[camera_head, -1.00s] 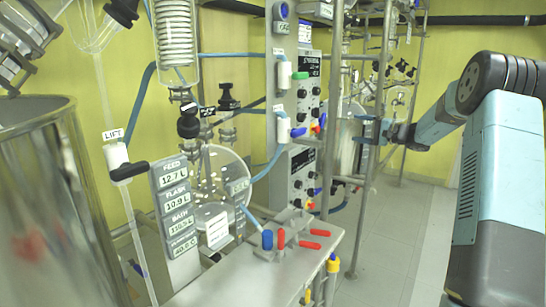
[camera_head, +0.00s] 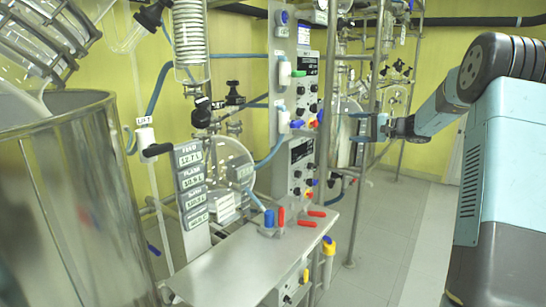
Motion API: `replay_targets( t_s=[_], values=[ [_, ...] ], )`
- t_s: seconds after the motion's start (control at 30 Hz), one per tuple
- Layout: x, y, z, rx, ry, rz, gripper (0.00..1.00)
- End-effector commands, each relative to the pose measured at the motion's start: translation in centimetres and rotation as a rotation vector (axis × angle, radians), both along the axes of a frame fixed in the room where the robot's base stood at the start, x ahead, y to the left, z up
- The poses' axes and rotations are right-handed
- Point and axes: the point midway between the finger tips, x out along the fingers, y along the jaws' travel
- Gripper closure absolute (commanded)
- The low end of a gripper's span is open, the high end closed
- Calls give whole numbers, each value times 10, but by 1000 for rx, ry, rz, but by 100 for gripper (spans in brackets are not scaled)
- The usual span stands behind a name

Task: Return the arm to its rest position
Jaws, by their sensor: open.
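My gripper (camera_head: 368,128) is at the end of my arm (camera_head: 445,108), right of the picture's middle. Its blue fingers point left, in front of a steel frame post. The fingers look apart and I see nothing between them. My arm reaches out from my body at the right edge, bent, with the forearm sloping down to the left. Whether the fingertips touch the post behind them is hard to tell.
A large steel vessel (camera_head: 75,190) stands close at the left. A metal bench (camera_head: 235,262) with red and blue valve handles is at the bottom middle. Control panels (camera_head: 303,85) stand behind it. Steel posts (camera_head: 378,70) rise near my gripper. Clear floor (camera_head: 385,240) lies between bench and body.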

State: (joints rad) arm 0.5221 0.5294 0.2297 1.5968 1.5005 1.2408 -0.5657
Motion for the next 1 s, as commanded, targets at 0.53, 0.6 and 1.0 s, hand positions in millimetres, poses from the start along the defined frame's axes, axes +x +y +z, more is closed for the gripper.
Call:
replay_targets(
  t_s=[0.53,0.6,1.0],
  values=[
    [-124,95,26,-373,116,151,19],
    [-147,104,28,-437,131,166,19],
    [-280,129,28,-793,175,207,19]
  ],
)
